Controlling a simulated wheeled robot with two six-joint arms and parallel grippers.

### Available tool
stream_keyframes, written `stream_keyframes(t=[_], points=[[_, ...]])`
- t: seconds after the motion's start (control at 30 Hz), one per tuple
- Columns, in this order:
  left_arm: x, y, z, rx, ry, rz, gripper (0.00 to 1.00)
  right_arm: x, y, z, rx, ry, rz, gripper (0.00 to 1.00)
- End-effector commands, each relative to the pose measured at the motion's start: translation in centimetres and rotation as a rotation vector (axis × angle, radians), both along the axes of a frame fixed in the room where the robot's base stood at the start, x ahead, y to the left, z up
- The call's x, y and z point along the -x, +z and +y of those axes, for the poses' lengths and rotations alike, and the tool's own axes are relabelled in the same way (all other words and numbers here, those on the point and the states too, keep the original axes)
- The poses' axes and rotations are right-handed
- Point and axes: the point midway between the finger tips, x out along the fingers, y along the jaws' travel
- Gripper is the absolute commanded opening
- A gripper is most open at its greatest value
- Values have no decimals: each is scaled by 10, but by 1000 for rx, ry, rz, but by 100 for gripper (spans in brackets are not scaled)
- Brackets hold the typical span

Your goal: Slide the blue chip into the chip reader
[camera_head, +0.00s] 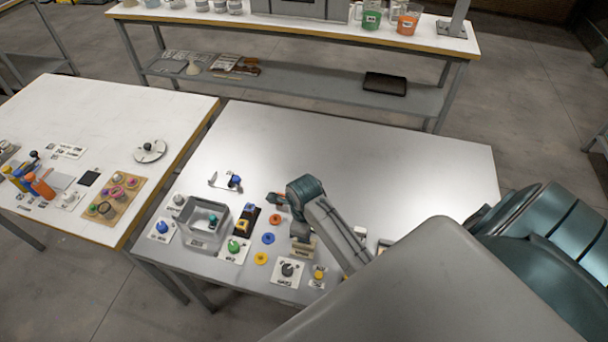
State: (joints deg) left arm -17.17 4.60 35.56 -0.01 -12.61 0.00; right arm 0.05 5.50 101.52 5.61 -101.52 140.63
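A blue chip (268,238), a flat round disc, lies on the near table between a red-orange chip (275,219) and a yellow chip (261,258). My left gripper is not in view.
Left of the chips stand a clear open bin (203,222), a dark block with yellow parts (243,222) and a green knob (233,246). A black knob on a white plate (287,271) and a yellow button (319,274) are in front. The table's back right is clear.

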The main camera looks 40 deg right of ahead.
Motion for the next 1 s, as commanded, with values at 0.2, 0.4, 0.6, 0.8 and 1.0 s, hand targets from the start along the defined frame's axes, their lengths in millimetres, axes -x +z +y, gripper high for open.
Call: stream_keyframes(t=[0.2,0.4,0.6,0.8,1.0], points=[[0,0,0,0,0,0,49,0,0,0,0,0,0,0],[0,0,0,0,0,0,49,0,0,0,0,0,0,0],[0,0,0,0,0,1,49,0,-1,0,0,0,0,0],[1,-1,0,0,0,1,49,0,-6,0,1,0,1,0],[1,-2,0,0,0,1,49,0,-11,0,0,0,0,0]])
